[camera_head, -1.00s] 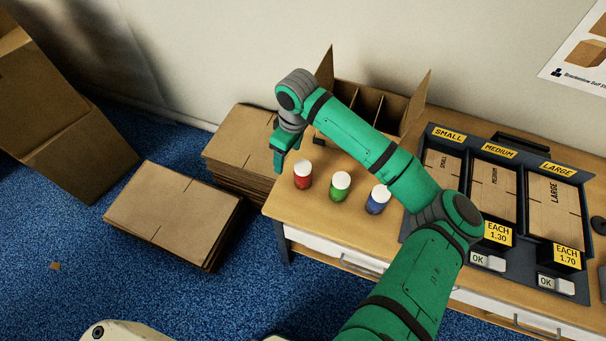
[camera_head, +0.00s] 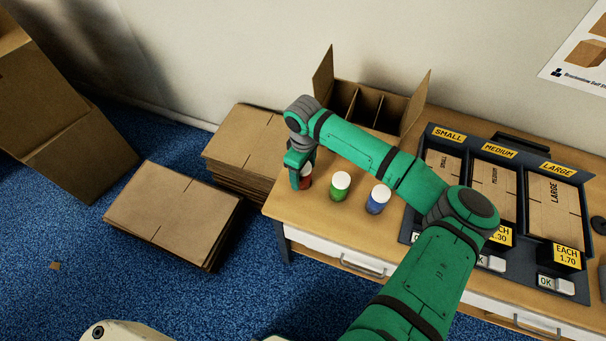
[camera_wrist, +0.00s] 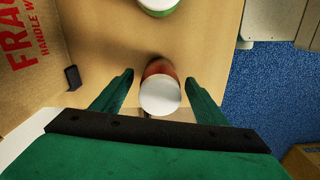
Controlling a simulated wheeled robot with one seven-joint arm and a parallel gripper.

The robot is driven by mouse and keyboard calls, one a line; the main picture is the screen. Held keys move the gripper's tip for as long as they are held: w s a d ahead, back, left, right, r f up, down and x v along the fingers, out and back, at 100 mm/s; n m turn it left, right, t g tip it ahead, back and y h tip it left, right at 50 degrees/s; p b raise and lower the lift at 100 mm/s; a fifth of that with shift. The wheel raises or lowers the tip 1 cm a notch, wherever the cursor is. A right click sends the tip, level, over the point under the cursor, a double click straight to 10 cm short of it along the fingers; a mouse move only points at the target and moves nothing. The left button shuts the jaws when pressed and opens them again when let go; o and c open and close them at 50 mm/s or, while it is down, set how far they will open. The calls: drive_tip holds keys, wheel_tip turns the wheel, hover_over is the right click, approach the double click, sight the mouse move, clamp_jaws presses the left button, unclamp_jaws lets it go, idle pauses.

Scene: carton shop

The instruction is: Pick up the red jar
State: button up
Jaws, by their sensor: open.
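The red jar (camera_head: 307,178) with a white lid stands on the wooden table near its left end. In the head view my gripper (camera_head: 299,178) is over it and hides most of it. In the wrist view the red jar (camera_wrist: 160,90) is upright between the two fingers of my gripper (camera_wrist: 158,88), its white lid toward the camera. The fingers are open, with a gap on each side of the jar. My gripper comes down from above.
A green jar (camera_head: 339,187) and a blue jar (camera_head: 377,200) stand to the right of the red jar. An open divided carton (camera_head: 415,105) stands behind. A rack of flat cartons (camera_head: 480,160) is on the right. Flattened cardboard (camera_head: 245,140) is stacked left of the table.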

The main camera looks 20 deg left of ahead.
drive_tip(key=shift+f, duration=1.15)
drive_tip(key=c, duration=1.3)
drive_tip(key=shift+r, duration=0.15)
